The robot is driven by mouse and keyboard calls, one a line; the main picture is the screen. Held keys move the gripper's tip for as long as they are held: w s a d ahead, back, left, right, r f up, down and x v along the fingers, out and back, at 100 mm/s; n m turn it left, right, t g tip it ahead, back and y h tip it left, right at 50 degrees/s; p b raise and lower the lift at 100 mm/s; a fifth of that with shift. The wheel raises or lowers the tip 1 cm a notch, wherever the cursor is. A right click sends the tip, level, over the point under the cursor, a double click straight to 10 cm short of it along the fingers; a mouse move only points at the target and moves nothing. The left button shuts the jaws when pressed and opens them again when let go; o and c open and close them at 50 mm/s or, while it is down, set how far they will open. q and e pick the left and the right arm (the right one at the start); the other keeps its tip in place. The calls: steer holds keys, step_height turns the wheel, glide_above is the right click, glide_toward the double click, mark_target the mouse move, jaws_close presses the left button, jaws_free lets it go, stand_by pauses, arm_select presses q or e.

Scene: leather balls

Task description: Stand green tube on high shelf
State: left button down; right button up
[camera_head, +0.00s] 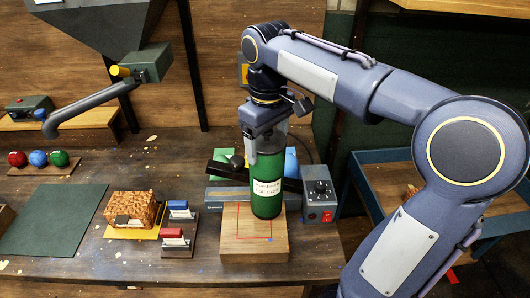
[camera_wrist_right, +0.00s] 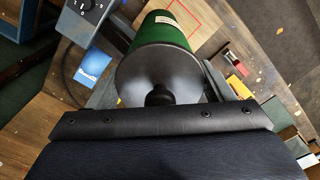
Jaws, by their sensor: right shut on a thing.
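The green tube (camera_head: 266,187) is upright, with a white label and a dark cap. My right gripper (camera_head: 266,138) is shut on its top end from above. The tube's lower end is over a wooden block (camera_head: 240,248) with a red square outline; I cannot tell whether it touches the block. In the right wrist view the tube (camera_wrist_right: 158,32) points away from my gripper, its dark cap nearest and the red outline just beyond. The grip itself is largely hidden there. A wooden shelf edge (camera_head: 460,6) shows at the top right; I cannot tell if it is the high shelf. My left gripper is out of view.
A control box (camera_head: 320,200) with a dial stands close right of the tube. Left are a cork-like block (camera_head: 132,208), small red and blue blocks, and a dark green mat (camera_head: 52,222). Colored balls (camera_head: 38,158) sit farther left. A hopper's grey pipe (camera_head: 92,107) hangs above.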

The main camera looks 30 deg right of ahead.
mark_target(267, 179)
steer(key=shift+w+a+f, duration=0.1)
steer(key=shift+f, duration=0.85)
steer(key=shift+w+a+f, duration=0.1)
steer(key=shift+f, duration=0.9)
steer(key=o, duration=1.7)
